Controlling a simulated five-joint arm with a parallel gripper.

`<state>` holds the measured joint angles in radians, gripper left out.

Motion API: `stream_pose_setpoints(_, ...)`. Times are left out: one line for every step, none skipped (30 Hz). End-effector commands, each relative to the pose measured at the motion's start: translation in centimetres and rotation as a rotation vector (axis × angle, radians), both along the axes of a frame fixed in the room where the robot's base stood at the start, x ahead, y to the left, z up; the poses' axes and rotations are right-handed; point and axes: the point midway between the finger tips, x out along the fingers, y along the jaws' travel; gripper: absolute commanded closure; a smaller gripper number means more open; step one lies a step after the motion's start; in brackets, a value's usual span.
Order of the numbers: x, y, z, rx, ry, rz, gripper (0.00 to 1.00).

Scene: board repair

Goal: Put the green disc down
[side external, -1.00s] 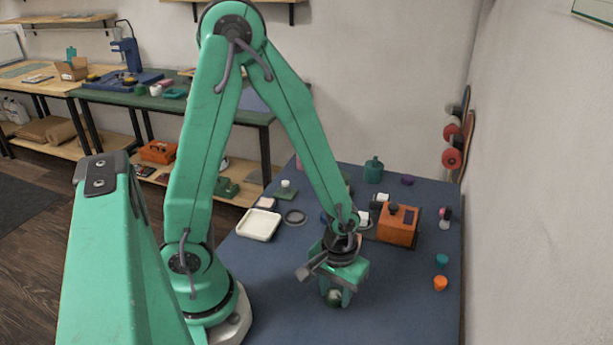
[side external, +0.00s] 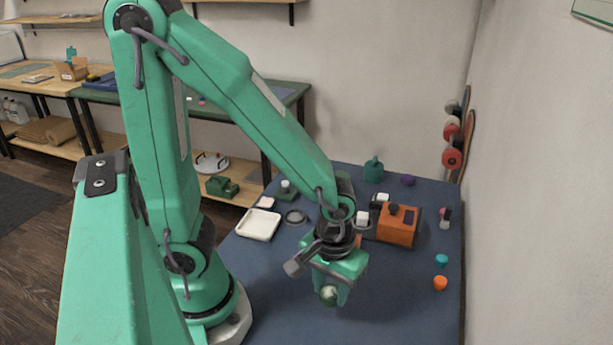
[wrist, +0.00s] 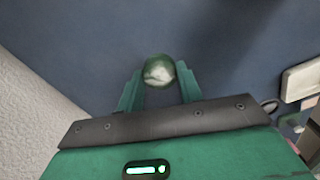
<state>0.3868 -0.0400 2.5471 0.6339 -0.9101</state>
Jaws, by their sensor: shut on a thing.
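The green disc (side external: 329,295) has a pale, marbled face and sits at the tips of my gripper (side external: 332,290), which points down over the front part of the blue mat. In the wrist view my gripper (wrist: 160,85) has its two green fingers on either side of the disc (wrist: 159,71), shut on it. The disc appears to be held above the mat, though the exact gap is hard to tell. My fingers hide part of its edge.
The blue mat (side external: 400,310) is clear around the gripper and to the front right. An orange box (side external: 398,228) stands behind to the right. A white tray (side external: 258,225) lies back left. A teal cap (side external: 441,260) and an orange cap (side external: 440,284) lie at right.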

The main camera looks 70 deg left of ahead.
Motion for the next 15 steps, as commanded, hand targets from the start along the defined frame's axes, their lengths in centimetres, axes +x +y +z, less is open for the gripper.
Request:
stream_pose_setpoints(-0.5,-0.7,0.5,-0.002,-0.003,-0.006,0.89)
stream_pose_setpoints(-0.8,-1.0,0.7,-0.002,-0.003,-0.007,0.89)
stream_pose_setpoints(-1.2,-1.4,1.1,-0.002,-0.003,-0.007,0.89)
stream_pose_setpoints(-1.4,-1.6,1.3,-0.002,-0.003,-0.006,0.89)
stream_pose_setpoints(-1.8,-1.9,1.5,-0.002,-0.003,-0.007,0.89)
stream_pose_setpoints(-2.1,-2.3,1.8,-0.001,-0.002,-0.006,0.89)
stream_pose_setpoints(-2.3,-2.5,2.0,-0.001,-0.002,-0.006,0.89)
stream_pose_setpoints(-2.5,-2.8,2.2,-0.002,-0.002,-0.005,0.89)
stream_pose_setpoints(-2.8,-3.1,2.5,-0.001,-0.002,-0.005,0.89)
stream_pose_setpoints(-3.0,-3.3,2.7,-0.001,-0.002,-0.004,0.89)
stream_pose_setpoints(-3.3,-3.5,2.8,-0.001,-0.002,-0.005,0.89)
stream_pose_setpoints(-3.5,-3.7,3.1,-0.001,-0.002,-0.003,0.89)
stream_pose_setpoints(-3.6,-3.9,3.2,0.000,-0.001,-0.004,0.89)
stream_pose_setpoints(-3.8,-4.1,3.3,-0.001,-0.002,-0.004,0.89)
stream_pose_setpoints(-4.0,-4.3,3.5,-0.002,-0.001,-0.003,0.89)
